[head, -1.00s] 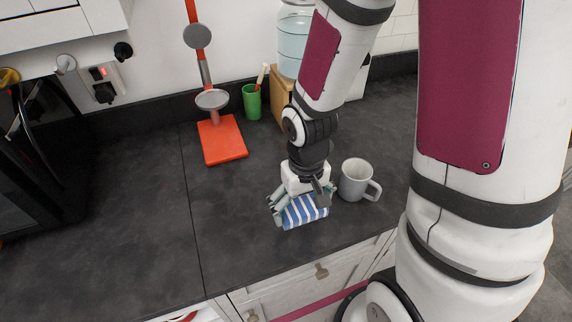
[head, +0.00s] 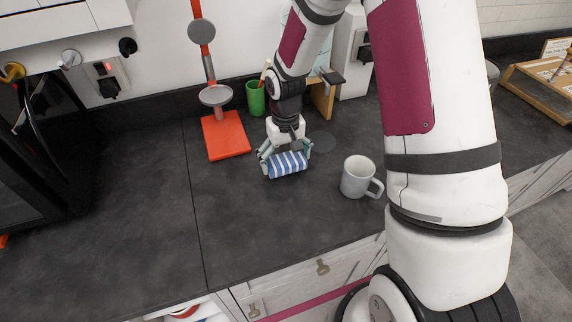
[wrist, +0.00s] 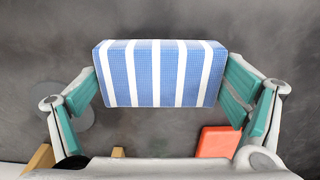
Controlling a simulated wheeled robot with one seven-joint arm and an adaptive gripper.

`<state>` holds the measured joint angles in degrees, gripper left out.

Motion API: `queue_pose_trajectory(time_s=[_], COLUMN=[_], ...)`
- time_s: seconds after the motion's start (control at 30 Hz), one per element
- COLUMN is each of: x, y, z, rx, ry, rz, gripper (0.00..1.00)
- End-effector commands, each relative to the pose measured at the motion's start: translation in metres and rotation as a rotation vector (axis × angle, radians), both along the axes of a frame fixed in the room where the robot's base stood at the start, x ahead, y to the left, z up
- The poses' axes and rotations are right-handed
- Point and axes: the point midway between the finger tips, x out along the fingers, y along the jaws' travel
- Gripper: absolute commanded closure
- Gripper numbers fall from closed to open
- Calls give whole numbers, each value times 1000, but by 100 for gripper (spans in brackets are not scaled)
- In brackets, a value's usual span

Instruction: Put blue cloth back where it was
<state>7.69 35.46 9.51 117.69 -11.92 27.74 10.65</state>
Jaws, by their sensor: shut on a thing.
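The blue cloth (head: 288,165) is a folded block with white stripes. My gripper (head: 286,156) is shut on it, with one finger at each end. In the wrist view the cloth (wrist: 160,73) spans the space between the two teal-padded fingers (wrist: 160,88). The cloth is over the dark counter, behind and left of the grey mug. I cannot tell whether its underside touches the counter.
The grey mug (head: 356,177) stands on the counter at right. A red stand (head: 226,137) is at left, with a green cup (head: 256,98) behind. The front-left counter is clear.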

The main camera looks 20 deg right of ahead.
Motion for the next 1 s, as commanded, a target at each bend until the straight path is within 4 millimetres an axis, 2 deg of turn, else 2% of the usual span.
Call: queue_pose_trajectory(time_s=[0.1,0.2,0.6,0.63,0.67,1.0], x=[-2,-1,-1,-1,-1,-1], y=[0,0,0,0,0,0], z=[-16,-22,-27,-27,-27,-26], rx=[0,0,0,0,0,0], ry=[4,1,1,0,0,0], rz=[1,1,1,1,1,1], gripper=[35,35,35,5,0,0])
